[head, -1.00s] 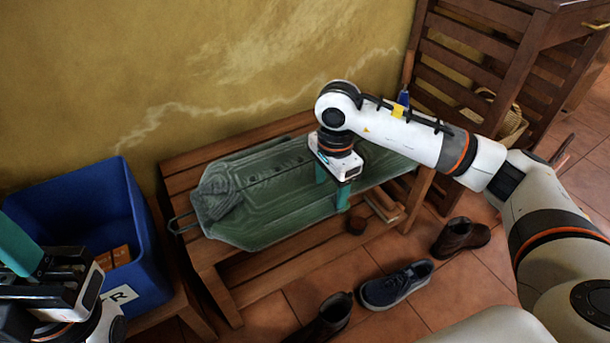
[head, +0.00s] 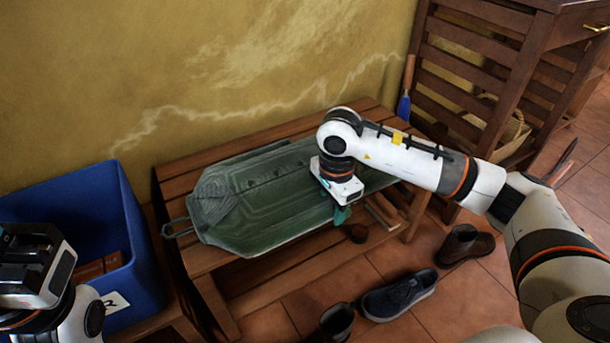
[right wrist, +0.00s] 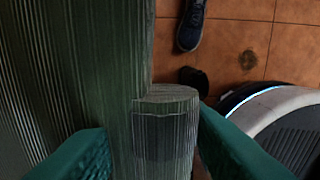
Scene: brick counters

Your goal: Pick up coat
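The green coat (head: 265,195) lies flat on a wooden bench, with a hanger hook sticking out at its left end. My right gripper (head: 341,212) is lowered at the coat's front edge, right of its middle. In the right wrist view, the teal fingers of my right gripper (right wrist: 155,150) stand apart on either side of a sleeve-like part of the coat (right wrist: 165,125). The fingers do not look closed on it. My left gripper's body (head: 35,265) shows at the left edge; its fingers are hidden.
A blue bin (head: 130,235) with a white label stands left of the bench (head: 185,180). Shoes, including a dark blue one (head: 398,296) and a brown one (head: 464,244), lie on the tiled floor in front. A slatted wooden cabinet (head: 470,70) stands at the right, near the yellow wall.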

